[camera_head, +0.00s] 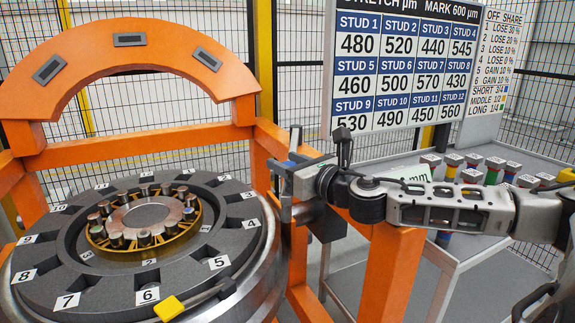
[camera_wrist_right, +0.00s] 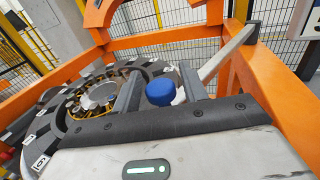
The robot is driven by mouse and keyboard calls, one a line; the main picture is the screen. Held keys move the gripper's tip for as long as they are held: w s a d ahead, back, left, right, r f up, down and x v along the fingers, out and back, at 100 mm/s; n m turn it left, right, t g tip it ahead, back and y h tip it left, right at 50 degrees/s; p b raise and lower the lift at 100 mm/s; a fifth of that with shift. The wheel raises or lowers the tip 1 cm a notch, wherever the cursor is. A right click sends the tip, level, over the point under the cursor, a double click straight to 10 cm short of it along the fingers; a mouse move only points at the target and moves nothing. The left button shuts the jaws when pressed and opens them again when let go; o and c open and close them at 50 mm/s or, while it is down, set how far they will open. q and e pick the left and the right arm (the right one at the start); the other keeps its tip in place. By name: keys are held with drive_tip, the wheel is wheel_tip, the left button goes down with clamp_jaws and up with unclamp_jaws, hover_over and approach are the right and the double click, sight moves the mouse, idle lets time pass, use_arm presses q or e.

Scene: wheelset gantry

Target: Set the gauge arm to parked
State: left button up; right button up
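The gauge arm, as far as I can tell, is the pale bar (camera_wrist_right: 228,55) with a blue knob (camera_wrist_right: 160,92), seen beside the orange frame in the right wrist view. It slants from the knob to the upper right. My right gripper (camera_wrist_right: 160,82) has one finger on each side of the knob, with narrow gaps showing. In the head view my right gripper (camera_head: 284,190) is at the frame post right of the wheel, and a bit of blue shows there; its hand hides most of the arm. I cannot see a parked mark. My left gripper is out of view.
A numbered wheel ring (camera_head: 105,287) with studs lies left, under an orange arch (camera_head: 110,42). A yellow-ended grey tool (camera_head: 172,308) rests on its front edge. A grey table (camera_head: 455,250) with several coloured studs and a chart board (camera_head: 405,70) stand right.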

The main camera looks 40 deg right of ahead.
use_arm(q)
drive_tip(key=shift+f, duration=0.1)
use_arm(e)
drive_tip(key=shift+a, duration=0.1)
drive_tip(key=shift+s+d+f+b, duration=0.2)
drive_tip(key=shift+s+b, duration=0.4)
drive_tip(key=shift+s, duration=0.1)
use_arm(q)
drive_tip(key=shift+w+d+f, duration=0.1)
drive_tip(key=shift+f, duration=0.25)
use_arm(e)
drive_tip(key=shift+s+d+r, duration=0.1)
drive_tip(key=shift+s, duration=3.55)
drive_tip(key=shift+s+d+r, duration=0.1)
drive_tip(key=shift+s, duration=3.5)
